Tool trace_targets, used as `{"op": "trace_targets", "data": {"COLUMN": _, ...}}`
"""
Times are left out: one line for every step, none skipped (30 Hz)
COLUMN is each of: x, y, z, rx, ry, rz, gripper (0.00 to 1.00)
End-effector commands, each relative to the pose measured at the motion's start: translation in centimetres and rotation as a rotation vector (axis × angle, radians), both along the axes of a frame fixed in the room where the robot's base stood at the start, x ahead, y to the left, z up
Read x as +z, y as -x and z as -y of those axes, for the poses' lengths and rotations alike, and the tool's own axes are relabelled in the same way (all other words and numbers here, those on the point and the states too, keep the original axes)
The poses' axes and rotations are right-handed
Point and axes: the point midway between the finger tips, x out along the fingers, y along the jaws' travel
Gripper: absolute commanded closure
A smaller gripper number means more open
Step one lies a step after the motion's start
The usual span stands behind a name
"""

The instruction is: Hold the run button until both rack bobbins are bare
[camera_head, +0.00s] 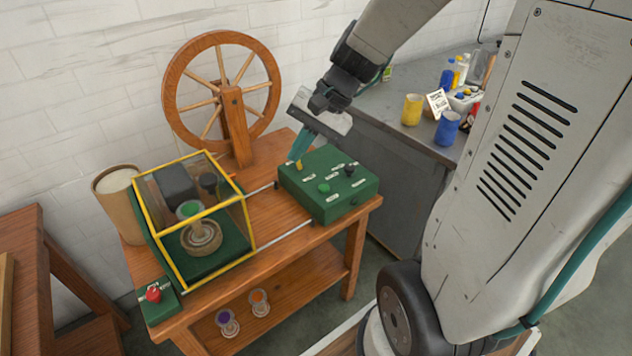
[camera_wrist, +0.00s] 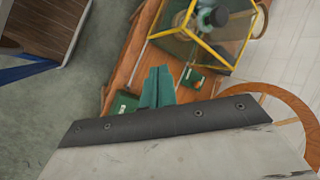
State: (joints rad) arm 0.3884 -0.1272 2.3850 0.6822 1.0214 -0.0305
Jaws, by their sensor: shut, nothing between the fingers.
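A green control box (camera_head: 330,208) stands at the right of the wooden table. On its top are a green button (camera_head: 323,187), a black knob (camera_head: 351,170) and a small yellow part by my fingertips; the labels are too small to read. My gripper (camera_head: 294,160) is shut and empty, its teal fingers pointing down at the box's back left corner. I cannot tell whether it touches the yellow part. The fingers also show in the wrist view (camera_wrist: 157,88). A purple-topped bobbin (camera_head: 227,321) and an orange-topped bobbin (camera_head: 260,302) stand on the lower shelf; whether they carry wool is unclear.
A yellow-framed clear guard (camera_head: 250,222) encloses a winder with a green-topped spool (camera_head: 201,236). A red stop button (camera_head: 153,294) is at front left. A spinning wheel (camera_head: 166,95) rises behind. Yellow and blue cups (camera_head: 411,110) stand on the grey counter.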

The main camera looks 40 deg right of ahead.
Motion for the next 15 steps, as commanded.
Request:
{"op": "trace_targets", "data": {"x": -1.6, "y": -1.7, "z": 1.8, "rx": -0.099, "ry": -0.055, "rz": -0.021, "gripper": 1.00}}
{"op": "trace_targets", "data": {"x": -2.3, "y": -2.8, "z": 2.8, "rx": -0.158, "ry": -0.086, "rz": -0.025, "gripper": 1.00}}
{"op": "trace_targets", "data": {"x": -3.5, "y": -4.0, "z": 4.2, "rx": -0.235, "ry": -0.125, "rz": -0.032, "gripper": 1.00}}
{"op": "trace_targets", "data": {"x": -4.3, "y": -4.8, "z": 5.3, "rx": -0.291, "ry": -0.151, "rz": -0.037, "gripper": 1.00}}
{"op": "trace_targets", "data": {"x": -5.1, "y": -5.6, "z": 6.4, "rx": -0.346, "ry": -0.176, "rz": -0.042, "gripper": 1.00}}
{"op": "trace_targets", "data": {"x": -6.3, "y": -6.4, "z": 7.8, "rx": -0.417, "ry": -0.206, "rz": -0.049, "gripper": 1.00}}
{"op": "trace_targets", "data": {"x": -7.1, "y": -7.0, "z": 8.9, "rx": -0.465, "ry": -0.227, "rz": -0.053, "gripper": 1.00}}
{"op": "trace_targets", "data": {"x": -7.8, "y": -7.4, "z": 9.8, "rx": -0.510, "ry": -0.246, "rz": -0.057, "gripper": 1.00}}
{"op": "trace_targets", "data": {"x": -8.8, "y": -7.9, "z": 11.0, "rx": -0.565, "ry": -0.266, "rz": -0.062, "gripper": 1.00}}
{"op": "trace_targets", "data": {"x": -9.4, "y": -8.2, "z": 11.8, "rx": -0.601, "ry": -0.280, "rz": -0.065, "gripper": 1.00}}
{"op": "trace_targets", "data": {"x": -10.0, "y": -8.4, "z": 12.5, "rx": -0.633, "ry": -0.292, "rz": -0.067, "gripper": 1.00}}
{"op": "trace_targets", "data": {"x": -10.6, "y": -8.7, "z": 13.3, "rx": -0.668, "ry": -0.304, "rz": -0.069, "gripper": 1.00}}
{"op": "trace_targets", "data": {"x": -11.0, "y": -8.8, "z": 13.8, "rx": -0.691, "ry": -0.312, "rz": -0.072, "gripper": 1.00}}
{"op": "trace_targets", "data": {"x": -11.4, "y": -8.9, "z": 14.2, "rx": -0.708, "ry": -0.317, "rz": -0.073, "gripper": 1.00}}
{"op": "trace_targets", "data": {"x": -11.7, "y": -9.0, "z": 14.6, "rx": -0.726, "ry": -0.324, "rz": -0.075, "gripper": 1.00}}
